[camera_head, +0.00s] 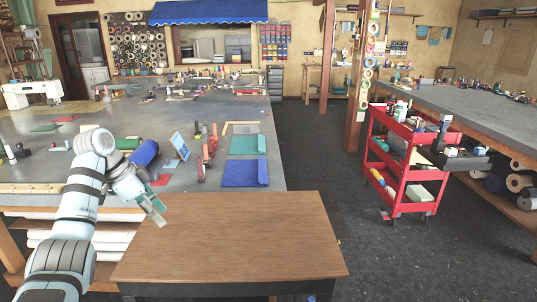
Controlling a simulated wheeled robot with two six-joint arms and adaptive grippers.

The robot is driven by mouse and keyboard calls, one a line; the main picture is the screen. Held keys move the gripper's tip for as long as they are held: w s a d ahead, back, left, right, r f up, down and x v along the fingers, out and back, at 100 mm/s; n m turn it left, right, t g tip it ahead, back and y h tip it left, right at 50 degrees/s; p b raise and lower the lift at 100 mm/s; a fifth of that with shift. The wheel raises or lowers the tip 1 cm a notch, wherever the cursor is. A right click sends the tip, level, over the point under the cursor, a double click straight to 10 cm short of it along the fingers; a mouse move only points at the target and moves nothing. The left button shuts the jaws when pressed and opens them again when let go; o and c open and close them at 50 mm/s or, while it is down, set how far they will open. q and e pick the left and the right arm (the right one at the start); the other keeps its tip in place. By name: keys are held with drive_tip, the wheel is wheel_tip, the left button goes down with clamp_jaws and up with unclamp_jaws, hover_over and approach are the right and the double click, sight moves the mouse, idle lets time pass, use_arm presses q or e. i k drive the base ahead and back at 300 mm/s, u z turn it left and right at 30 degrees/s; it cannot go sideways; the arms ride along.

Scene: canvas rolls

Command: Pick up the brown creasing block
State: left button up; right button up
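I cannot make out the brown creasing block for certain; small brownish and red items (207,152) stand on the large grey worktable (100,172), too small to identify. My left arm comes in from the lower left. My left gripper (153,212) points down and right, above the left back edge of the brown wooden table (230,240). No object shows clearly in it, and its finger gap is too small to read. My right gripper is not in view.
The brown wooden table top is bare. Blue cloth (240,174), teal cloth (247,144), a green roll (128,143) and a blue roll (145,152) lie on the worktable. A loaded red cart (405,160) stands right; dark floor (325,170) lies open between.

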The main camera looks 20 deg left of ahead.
sight(210, 153)
drive_tip(key=z, duration=1.05)
drive_tip(key=i, duration=3.45)
drive_tip(key=u, duration=2.6)
drive_tip(key=i, duration=2.55)
drive_tip(key=u, duration=2.05)
drive_tip(key=i, duration=0.4)
drive_tip(key=z, duration=0.2)
